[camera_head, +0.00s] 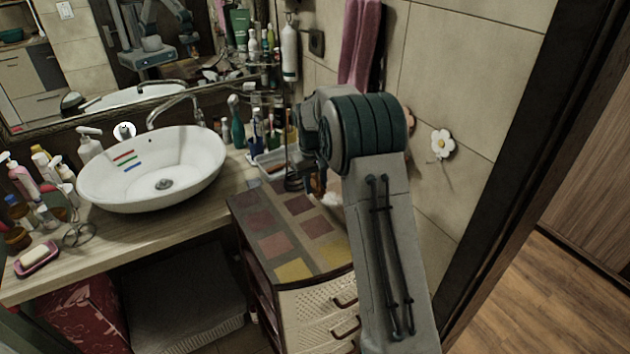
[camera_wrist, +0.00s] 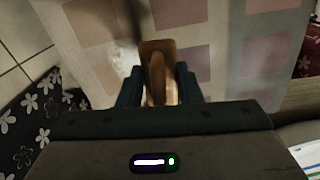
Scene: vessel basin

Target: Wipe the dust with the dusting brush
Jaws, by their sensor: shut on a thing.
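My gripper (camera_wrist: 157,88) is shut on the brown handle of the dusting brush (camera_wrist: 156,60) in the wrist view. The handle sits between the two dark fingers, above the patterned top of the drawer cabinet. A pale, whitish patch that looks like dust (camera_wrist: 124,58) lies on the cabinet top just left of the brush. In the head view my arm covers most of the gripper, and a little of the brown brush (camera_head: 319,184) shows beside it. A white patch (camera_head: 332,199) shows near it on the cabinet top. The brush's bristles are hidden.
The drawer cabinet (camera_head: 262,222) has a checkered top, mostly clear at its front. A white basin (camera_head: 205,177) stands on the wooden counter to the left. Bottles and a tray (camera_head: 268,160) stand behind the cabinet. The tiled wall (camera_head: 445,80) is close on the right.

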